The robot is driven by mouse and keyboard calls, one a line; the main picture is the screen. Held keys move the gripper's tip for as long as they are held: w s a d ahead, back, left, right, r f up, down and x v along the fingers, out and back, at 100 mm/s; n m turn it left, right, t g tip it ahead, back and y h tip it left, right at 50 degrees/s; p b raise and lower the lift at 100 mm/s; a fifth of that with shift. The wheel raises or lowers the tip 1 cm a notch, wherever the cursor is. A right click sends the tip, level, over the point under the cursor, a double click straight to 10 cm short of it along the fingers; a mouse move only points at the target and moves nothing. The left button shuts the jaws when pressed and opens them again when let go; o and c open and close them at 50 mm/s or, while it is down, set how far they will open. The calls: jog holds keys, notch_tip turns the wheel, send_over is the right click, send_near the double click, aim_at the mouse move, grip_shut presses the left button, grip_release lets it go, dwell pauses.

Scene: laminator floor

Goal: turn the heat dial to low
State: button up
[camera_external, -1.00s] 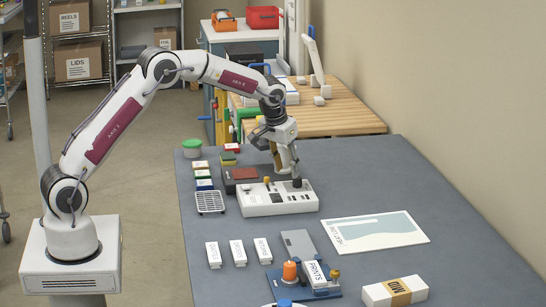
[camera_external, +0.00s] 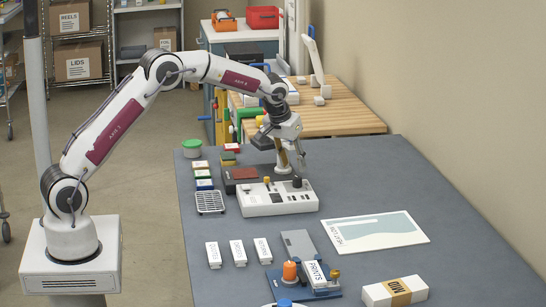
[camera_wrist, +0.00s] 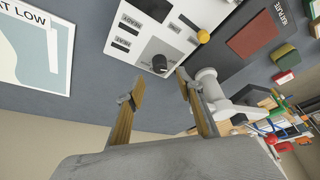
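The white control box (camera_external: 277,198) stands on the grey table and carries a black dial (camera_external: 297,181) at its right end and a yellow knob (camera_external: 267,180). In the wrist view the black dial (camera_wrist: 159,64) sits beside printed labels, ahead of my fingers; its exact setting is too small to read. My gripper (camera_external: 292,165) is above and just behind the dial, apart from it. In the wrist view its tan fingers (camera_wrist: 158,86) are spread with nothing between them. A sign (camera_wrist: 40,45) with "LOW" on it lies flat on the table, partly cut off.
The brown heat plate (camera_external: 243,173) is behind the box. A wire rack (camera_external: 210,202) and small coloured blocks stand at left. The table's right side is mostly clear.

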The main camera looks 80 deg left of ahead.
aim_at(297, 178)
jog(key=shift+x, duration=3.2)
grip_shut()
